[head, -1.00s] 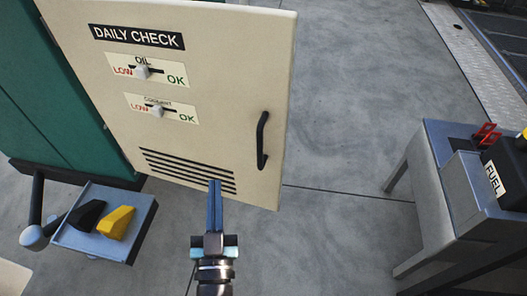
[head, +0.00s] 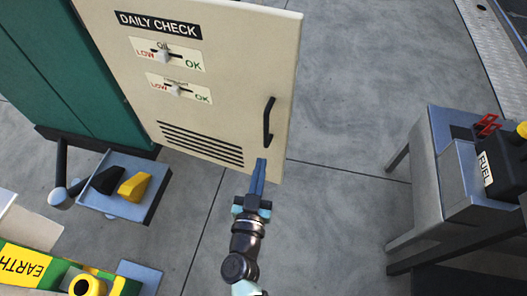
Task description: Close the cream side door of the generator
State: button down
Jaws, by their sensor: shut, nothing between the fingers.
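The cream side door (head: 225,80) of the green generator (head: 65,60) stands open, swung out from the generator's side. It carries a "DAILY CHECK" label, two sliders marked LOW and OK, a louvre of dark slots and a black handle (head: 268,121) near its right edge. My gripper (head: 260,164) is shut and empty, with its blue fingers pointing up the picture. The fingertips overlap the door's lower right part, just below the handle; I cannot tell whether they touch the door.
A grey-blue tray (head: 130,207) with a black and a yellow block stands at left. A yellow-green item marked "EARTH" (head: 25,264) lies lower left. At right, a grey table (head: 440,180) bears a black "FUEL" container (head: 502,160). Bare concrete floor lies between door and table.

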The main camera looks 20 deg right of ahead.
aim_at(266, 142)
jog(key=shift+b+x, duration=0.45)
jog(key=shift+x, duration=1.95)
jog(key=shift+d, duration=0.1)
